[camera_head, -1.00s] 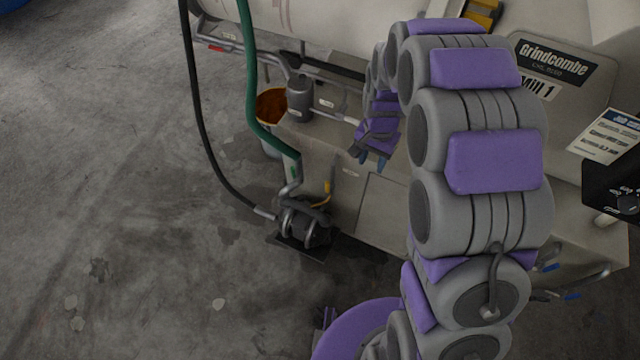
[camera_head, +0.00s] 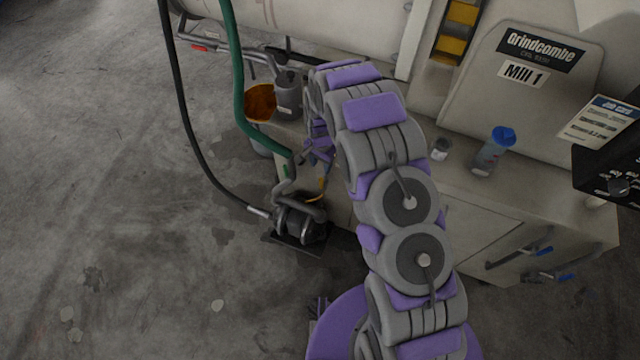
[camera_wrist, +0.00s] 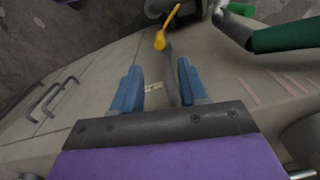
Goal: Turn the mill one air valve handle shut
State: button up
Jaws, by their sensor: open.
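A yellow, lever-like part (camera_wrist: 162,38) shows at the top of the wrist view, at the end of a grey strip or pipe that runs down between my fingers. It also shows in the head view (camera_head: 321,189), above the pump beside the Mill 1 cabinet. I cannot tell for sure whether it is the air valve handle. My gripper (camera_wrist: 158,87) is open and empty, short of the yellow part. In the head view, my arm partly hides the gripper.
A dark pump (camera_head: 300,222) stands on the floor with a green hose (camera_head: 240,100) and a black hose (camera_head: 180,110). Floor at left is clear.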

aim_at(321, 184)
notch_tip(321, 184, down, 14)
jog(key=shift+b, duration=1.1)
grip_shut()
